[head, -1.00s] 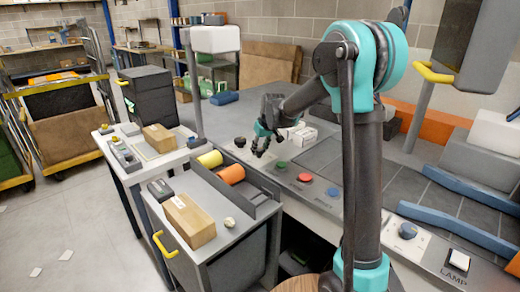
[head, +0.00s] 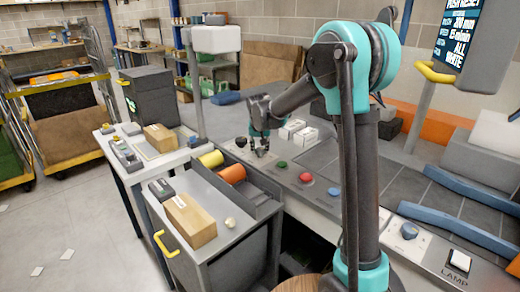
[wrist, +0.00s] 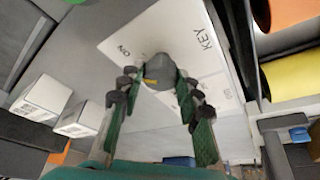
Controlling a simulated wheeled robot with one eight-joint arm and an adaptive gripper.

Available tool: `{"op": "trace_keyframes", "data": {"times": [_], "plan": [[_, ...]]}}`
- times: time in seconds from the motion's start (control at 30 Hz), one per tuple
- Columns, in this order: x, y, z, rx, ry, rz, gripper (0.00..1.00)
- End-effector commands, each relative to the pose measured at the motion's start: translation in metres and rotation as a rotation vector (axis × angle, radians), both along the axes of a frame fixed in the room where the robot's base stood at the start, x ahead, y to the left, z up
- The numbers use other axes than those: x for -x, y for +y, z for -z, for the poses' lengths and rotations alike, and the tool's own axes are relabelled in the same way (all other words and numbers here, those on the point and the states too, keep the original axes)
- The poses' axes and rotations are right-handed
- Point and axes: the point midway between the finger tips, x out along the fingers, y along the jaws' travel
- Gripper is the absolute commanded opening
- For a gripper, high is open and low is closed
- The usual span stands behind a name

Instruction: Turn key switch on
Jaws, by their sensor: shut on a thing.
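The key switch (wrist: 160,70) is a dark grey knob with a small yellow mark. It stands on a white plate (wrist: 185,35) printed "KEY" and "ON" in the wrist view. My gripper (wrist: 158,84) has its two green-padded fingers on either side of the knob and is shut on it. In the head view my gripper (head: 260,150) points down at the grey console, left of the green button, and hides most of the knob. The wrist view shows the yellow mark on the knob's lower side, towards my gripper; the exact switch position is unclear.
A black knob (head: 240,142), green button (head: 281,164), red button (head: 305,177) and blue button (head: 333,191) line the console edge. White boxes (head: 298,132) stand behind. Orange and yellow rolls (head: 231,174) lie in a grey tray nearby. A lit screen (head: 460,28) hangs upper right.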

Motion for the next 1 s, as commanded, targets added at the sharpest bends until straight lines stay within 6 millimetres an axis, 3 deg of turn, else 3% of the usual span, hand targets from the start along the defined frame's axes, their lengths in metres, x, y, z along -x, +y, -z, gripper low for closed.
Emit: {"op": "trace_keyframes", "data": {"times": [0.37,0.4,0.53,0.87,1.0], "plan": [[0.0,0.0,0.0,0.0,0.001,0.003,0.05],[0.0,0.0,0.0,0.0,0.001,0.003,0.39],[0.0,0.0,0.0,0.0,0.0,0.002,0.54],[0.001,0.0,-0.002,-0.001,0.0,0.002,0.54],[0.006,0.0,-0.015,0.0,0.0,0.001,0.54]]}}
